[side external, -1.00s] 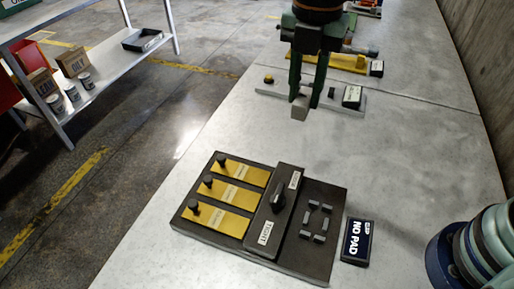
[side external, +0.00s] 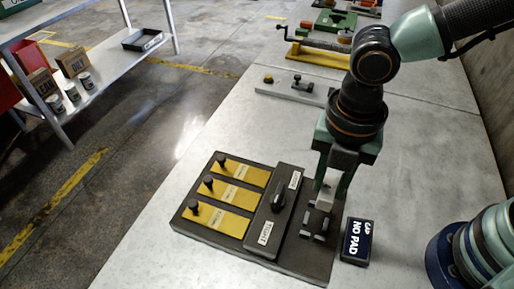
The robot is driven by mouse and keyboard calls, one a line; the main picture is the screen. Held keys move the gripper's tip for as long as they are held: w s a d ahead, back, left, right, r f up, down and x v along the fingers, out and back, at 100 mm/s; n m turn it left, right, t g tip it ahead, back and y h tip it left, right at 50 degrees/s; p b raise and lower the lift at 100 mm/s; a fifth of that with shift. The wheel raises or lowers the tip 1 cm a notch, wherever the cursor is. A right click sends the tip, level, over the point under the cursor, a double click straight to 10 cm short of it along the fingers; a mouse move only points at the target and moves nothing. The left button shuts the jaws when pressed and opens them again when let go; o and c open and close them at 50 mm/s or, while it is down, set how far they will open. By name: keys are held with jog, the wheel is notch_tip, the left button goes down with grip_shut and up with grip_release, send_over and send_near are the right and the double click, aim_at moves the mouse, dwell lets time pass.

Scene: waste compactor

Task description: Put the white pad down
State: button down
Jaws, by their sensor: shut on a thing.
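The white pad (side external: 325,196) is a small pale block between the fingertips of my gripper (side external: 327,190). My gripper is shut on it and points down over the right part of the dark control board (side external: 262,262). The pad is at the square of small grey corner blocks (side external: 318,224) on that board, partly hidden by the fingers. I cannot tell whether the pad touches the board.
The board also carries several yellow plates (side external: 228,194) with black knobs and a raised strip with a dark lever (side external: 279,197). A grey plate with small parts (side external: 291,86) lies farther back.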

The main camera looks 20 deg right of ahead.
notch_tip(320, 180, down, 10)
jog(key=shift+r, duration=0.25)
jog(key=shift+f, duration=0.2)
jog(key=c, duration=0.7)
grip_release()
jog(key=shift+o, duration=0.2)
jog(key=shift+r, duration=0.1)
